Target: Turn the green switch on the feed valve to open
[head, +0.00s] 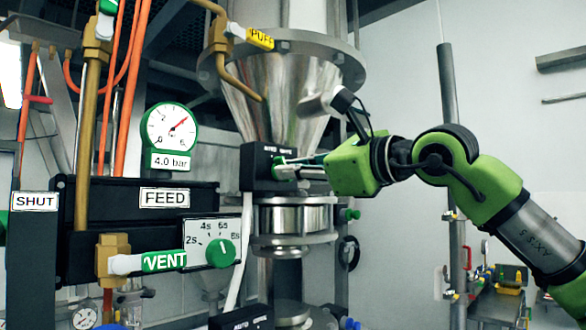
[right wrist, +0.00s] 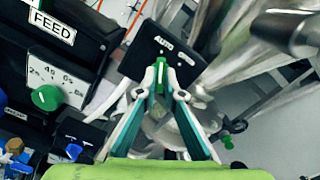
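A black switch box (head: 262,168) sits in front of the steel hopper's lower neck, and its small lettering is hard to read. The box fills the upper middle of the right wrist view (right wrist: 150,48). It carries a green switch (right wrist: 160,75). My right gripper (head: 282,168) reaches the box from the right. In the right wrist view, its white fingertips (right wrist: 161,82) are close together on either side of the green switch and appear to pinch it. My left gripper is not in view.
Left of the box are a FEED panel (head: 165,197), a dial with a green knob (head: 221,253), a VENT valve (head: 164,261) and a pressure gauge (head: 170,130). The steel hopper (head: 270,95) rises behind. A vertical pole (head: 449,110) stands behind my right arm.

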